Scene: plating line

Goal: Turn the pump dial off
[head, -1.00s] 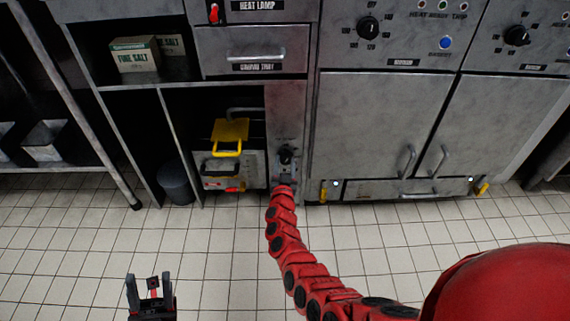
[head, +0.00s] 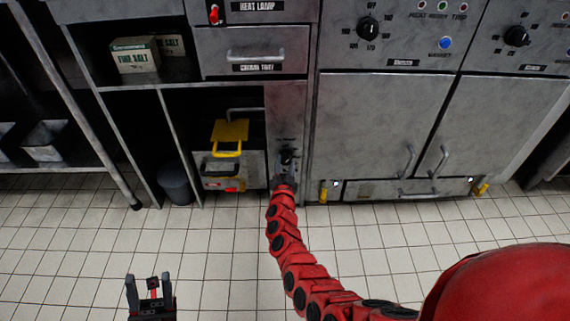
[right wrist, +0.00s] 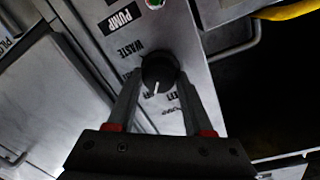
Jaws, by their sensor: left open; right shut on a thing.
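The pump dial (right wrist: 160,68) is a round black knob with a white pointer line, on a grey panel. In the right wrist view the pointer is toward the bottom of the picture, tilted slightly left. My right gripper (right wrist: 159,80) is shut on the dial, one finger on each side. In the head view the dial (head: 286,157) is small on the narrow panel, with my red right arm reaching up to it. The PUMP label (right wrist: 122,18) reads clearly; lettering below the dial is partly hidden by the fingers. My left gripper (head: 150,290) is open and empty above the floor.
Left of the panel, an open bay holds a unit with a yellow handle (head: 228,140). A dark bin (head: 174,184) stands beside it. Cabinet doors (head: 370,130) are to the right. A green light (right wrist: 155,3) sits by the PUMP label. The tiled floor is clear.

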